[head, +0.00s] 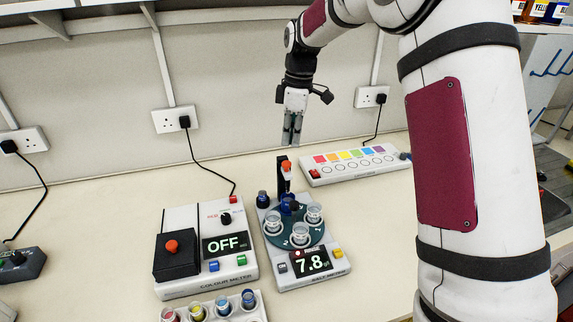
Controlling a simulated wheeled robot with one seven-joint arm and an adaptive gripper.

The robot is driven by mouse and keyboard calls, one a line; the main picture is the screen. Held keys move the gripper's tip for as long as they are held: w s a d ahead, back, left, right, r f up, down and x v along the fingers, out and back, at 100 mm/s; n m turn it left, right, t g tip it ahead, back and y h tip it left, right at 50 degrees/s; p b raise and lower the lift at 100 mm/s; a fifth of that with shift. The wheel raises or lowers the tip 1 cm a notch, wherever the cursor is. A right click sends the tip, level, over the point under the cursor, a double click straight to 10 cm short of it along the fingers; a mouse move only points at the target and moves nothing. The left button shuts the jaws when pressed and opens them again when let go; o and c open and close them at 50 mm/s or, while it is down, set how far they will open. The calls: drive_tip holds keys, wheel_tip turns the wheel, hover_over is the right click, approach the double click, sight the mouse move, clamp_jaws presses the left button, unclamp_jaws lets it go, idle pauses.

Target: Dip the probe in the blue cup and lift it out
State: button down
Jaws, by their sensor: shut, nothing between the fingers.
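The probe seems to be the orange-topped piece (287,166) at the black post on the back of the right-hand meter (285,275). Its lower end is hard to make out. A blue cup (289,204) stands at the back of the meter's round teal tray, below the probe; I cannot tell whether the probe tip is inside it. My gripper (291,141) points down, shut and empty, above and slightly behind the probe in the picture, apart from it.
Three clear cups (300,234) share the teal tray. The meter's display reads 7.8. A colour meter (207,284) showing OFF stands to the left. A colour strip panel (355,164) lies behind right. A rack of coloured vials (222,308) is in front. My arm covers the right side.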

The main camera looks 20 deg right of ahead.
hover_over(289, 169)
drive_tip(key=shift+s+a+f, duration=0.1)
drive_tip(key=shift+s+f, duration=0.15)
drive_tip(key=shift+f, duration=1.1)
drive_tip(key=shift+s+a+f, duration=0.1)
drive_tip(key=shift+s+f, duration=0.1)
drive_tip(key=shift+f, duration=1.15)
drive_tip(key=shift+f+b, duration=0.55)
drive_tip(key=shift+f, duration=1.95)
drive_tip(key=d, duration=0.2)
drive_tip(key=s+d+r+p, duration=0.1)
wheel_tip(289, 169, up, 12)
drive_tip(key=d, duration=0.1)
drive_tip(key=shift+s, duration=0.25)
